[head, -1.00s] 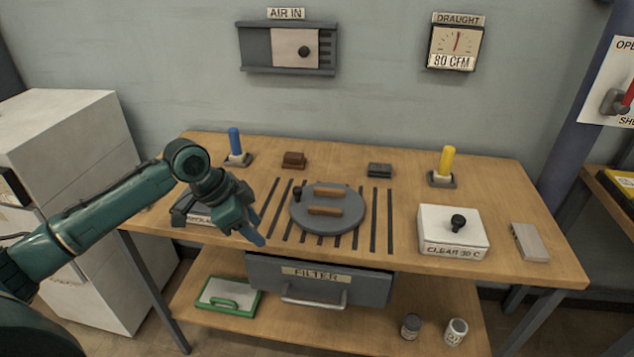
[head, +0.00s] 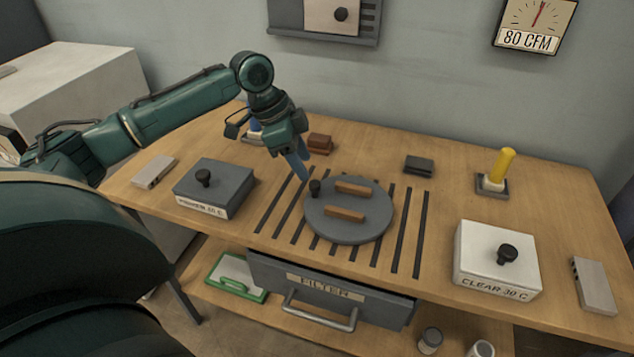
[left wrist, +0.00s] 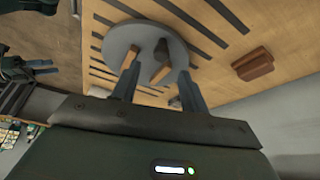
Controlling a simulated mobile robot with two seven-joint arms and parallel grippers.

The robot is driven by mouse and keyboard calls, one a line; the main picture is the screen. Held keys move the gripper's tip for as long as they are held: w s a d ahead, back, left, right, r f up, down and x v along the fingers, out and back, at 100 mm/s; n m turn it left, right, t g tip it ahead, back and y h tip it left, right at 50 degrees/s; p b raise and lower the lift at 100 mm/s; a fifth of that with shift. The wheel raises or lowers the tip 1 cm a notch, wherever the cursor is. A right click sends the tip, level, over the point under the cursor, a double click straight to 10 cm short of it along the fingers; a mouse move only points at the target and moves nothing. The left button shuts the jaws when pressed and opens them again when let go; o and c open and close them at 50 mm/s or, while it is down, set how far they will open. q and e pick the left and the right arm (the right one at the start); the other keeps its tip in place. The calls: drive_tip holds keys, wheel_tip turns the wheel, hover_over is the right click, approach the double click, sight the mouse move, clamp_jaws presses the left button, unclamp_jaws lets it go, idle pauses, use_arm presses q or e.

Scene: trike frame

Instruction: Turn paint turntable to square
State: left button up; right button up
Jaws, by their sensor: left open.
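The paint turntable (head: 350,232) is a round grey disc on the slotted middle of the bench. Two brown bars (head: 356,188) lie across it, tilted slightly in the head view. A dark upright knob (head: 315,187) stands at its left rim. My left gripper (head: 303,170) is open, pointing down just above and behind the knob. In the left wrist view the turntable (left wrist: 122,38) lies beyond the two spread fingers (left wrist: 158,88), and the knob (left wrist: 161,50) shows between them. I cannot tell whether a finger touches it. My right gripper is not in view.
A grey box with a knob (head: 212,185) stands left, a white CLEAR box (head: 495,262) right. A brown block (head: 320,143), a dark block (head: 418,164) and a yellow handle (head: 499,168) stand behind. A FILTER drawer (head: 375,303) hangs under the front edge.

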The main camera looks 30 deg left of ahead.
sight(315, 182)
use_arm(q)
drive_tip(key=x, duration=0.7)
drive_tip(key=shift+w+f, duration=0.2)
drive_tip(key=shift+c, duration=0.3)
clamp_jaws()
